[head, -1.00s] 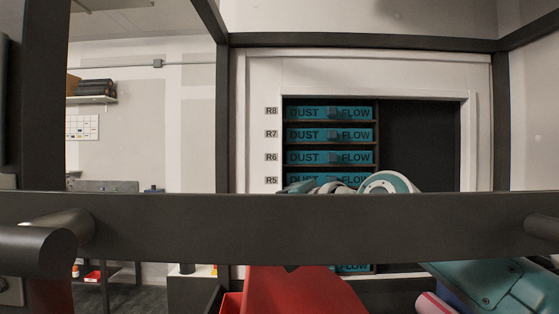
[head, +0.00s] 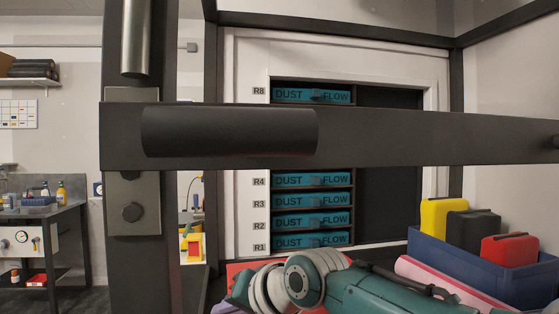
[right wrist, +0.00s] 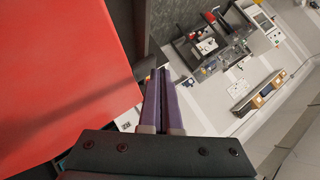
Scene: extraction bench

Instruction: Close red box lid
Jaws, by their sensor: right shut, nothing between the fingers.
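The red box lid (right wrist: 65,75) is a large flat red panel filling the left of the right wrist view. In the head view only a small red piece (head: 239,268) shows behind my right arm; I cannot tell whether it is lid or box. The box body and how far the lid stands open are hidden. My right gripper (right wrist: 161,76) has purple fingers shut together and empty, beside the lid's right edge; I cannot tell if they touch it. A bit of purple shows in the head view at the bottom, left of my teal and white wrist. My left gripper is out of view.
A dark frame bar (head: 400,137) crosses the head view. A rack of teal "DUST FLOW" drawers (head: 312,222) stands behind. At right, a blue bin (head: 480,268) holds yellow, black and red cases, beside a pink item (head: 440,283). A side bench (head: 45,215) stands at far left.

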